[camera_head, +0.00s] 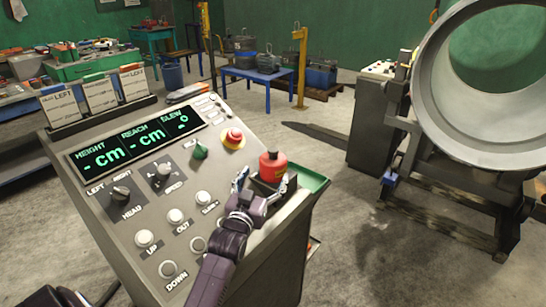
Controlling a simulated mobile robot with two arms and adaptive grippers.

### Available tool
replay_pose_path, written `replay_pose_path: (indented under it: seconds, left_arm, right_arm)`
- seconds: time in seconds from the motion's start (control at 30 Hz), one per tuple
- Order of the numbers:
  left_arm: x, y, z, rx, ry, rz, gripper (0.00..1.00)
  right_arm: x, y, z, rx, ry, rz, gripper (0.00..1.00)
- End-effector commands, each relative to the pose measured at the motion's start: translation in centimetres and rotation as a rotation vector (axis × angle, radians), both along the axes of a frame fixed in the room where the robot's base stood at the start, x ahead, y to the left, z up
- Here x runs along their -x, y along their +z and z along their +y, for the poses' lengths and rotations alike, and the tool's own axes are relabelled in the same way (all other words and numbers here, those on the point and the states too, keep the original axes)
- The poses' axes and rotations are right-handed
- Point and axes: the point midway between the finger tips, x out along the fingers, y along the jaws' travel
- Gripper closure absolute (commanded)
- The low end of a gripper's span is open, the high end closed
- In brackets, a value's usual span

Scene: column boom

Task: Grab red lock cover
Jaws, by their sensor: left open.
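The red lock cover (272,166) is a small red cylinder with a dark knob on top. It sits on a dark block at the right edge of the grey control console (140,205). My left gripper (260,186) is open, just in front of the cover and low beside it. One finger shows to the left of the cover. The other finger is hard to make out against the dark block. I cannot tell whether the fingers touch the cover. My right gripper is not in view.
A red mushroom button (234,136) on a yellow ring stands behind the cover, near a green knob (200,151). White push buttons (176,215) lie left of my gripper. A green tray (312,180) is at the console's right side. Open floor lies beyond, before a large metal ring (435,100).

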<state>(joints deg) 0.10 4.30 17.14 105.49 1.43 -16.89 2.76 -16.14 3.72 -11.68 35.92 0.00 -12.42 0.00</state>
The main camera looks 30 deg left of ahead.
Motion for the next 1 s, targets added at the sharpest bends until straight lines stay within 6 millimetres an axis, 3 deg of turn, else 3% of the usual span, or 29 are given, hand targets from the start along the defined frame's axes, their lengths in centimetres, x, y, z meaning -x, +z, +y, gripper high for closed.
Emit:
replay_pose_path:
  seconds: [0.2, 0.3, 0.53, 0.7, 0.87, 1.0]
  left_arm:
    - [-2.1, 0.3, 0.5, 0.0, 0.0, -0.001, 0.21]
    - [-3.3, 0.5, 0.7, 0.0, 0.0, -0.001, 0.21]
    - [-6.1, 0.4, 1.3, -0.001, 0.0, -0.001, 0.21]
    - [-6.7, 0.3, 1.5, -0.002, 0.0, -0.002, 0.21]
    - [-6.6, 0.3, 1.5, -0.001, 0.0, -0.001, 0.21]
    - [-6.6, 0.3, 1.5, -0.001, 0.0, -0.001, 0.34]
  right_arm:
    - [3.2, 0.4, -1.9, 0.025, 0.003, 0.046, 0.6]
    - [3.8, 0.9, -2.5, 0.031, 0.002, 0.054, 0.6]
    - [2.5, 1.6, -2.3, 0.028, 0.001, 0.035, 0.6]
    - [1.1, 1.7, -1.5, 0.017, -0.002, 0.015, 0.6]
    - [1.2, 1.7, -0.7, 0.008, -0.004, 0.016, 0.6]
    - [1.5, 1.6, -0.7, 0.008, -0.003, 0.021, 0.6]
